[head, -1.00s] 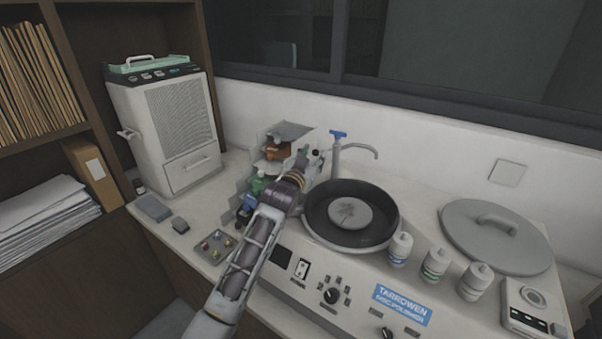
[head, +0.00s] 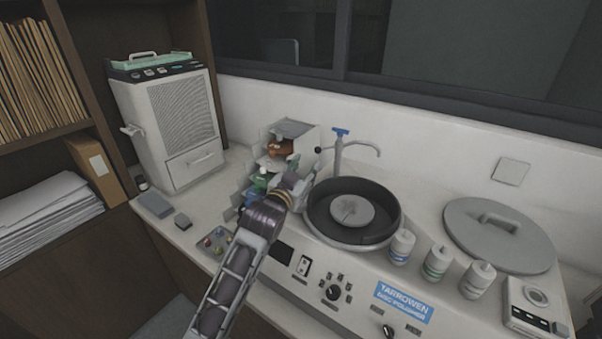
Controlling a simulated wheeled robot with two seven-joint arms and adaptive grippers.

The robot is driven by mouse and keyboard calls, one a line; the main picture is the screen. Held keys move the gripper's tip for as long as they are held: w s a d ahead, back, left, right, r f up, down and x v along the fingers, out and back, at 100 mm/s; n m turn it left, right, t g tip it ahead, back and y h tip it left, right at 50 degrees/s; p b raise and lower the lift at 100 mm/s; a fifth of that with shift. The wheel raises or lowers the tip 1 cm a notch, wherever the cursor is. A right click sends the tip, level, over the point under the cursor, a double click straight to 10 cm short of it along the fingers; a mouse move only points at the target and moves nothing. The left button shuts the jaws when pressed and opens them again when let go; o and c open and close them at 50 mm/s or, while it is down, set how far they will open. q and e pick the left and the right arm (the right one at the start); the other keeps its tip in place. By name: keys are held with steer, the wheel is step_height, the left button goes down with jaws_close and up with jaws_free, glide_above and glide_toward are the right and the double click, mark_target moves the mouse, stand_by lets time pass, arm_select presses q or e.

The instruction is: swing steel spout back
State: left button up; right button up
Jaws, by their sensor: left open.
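The steel spout (head: 362,144) rises behind the polisher bowl, with a blue tap handle (head: 340,132) on its post (head: 338,157). Its curved arm points right, and its tip is at the back right of the bowl, near the wall. A small dark knob (head: 318,150) stands out to the left of the post. My left gripper (head: 298,184) is left of the bowl and in front of the shelf rack, apart from the spout. It is open and looks empty; its fingertips are small in view. My right gripper is not in view.
The black polisher bowl (head: 322,222) holds a grey disc (head: 353,211). Several white bottles (head: 401,246) stand along its front right. A grey lid (head: 497,233) lies at the right. A rack with small parts (head: 290,130) stands close behind my gripper. A white machine (head: 172,120) stands at the left.

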arm_select(q)
steer(key=shift+v, duration=1.05)
steer(key=shift+d, duration=0.1)
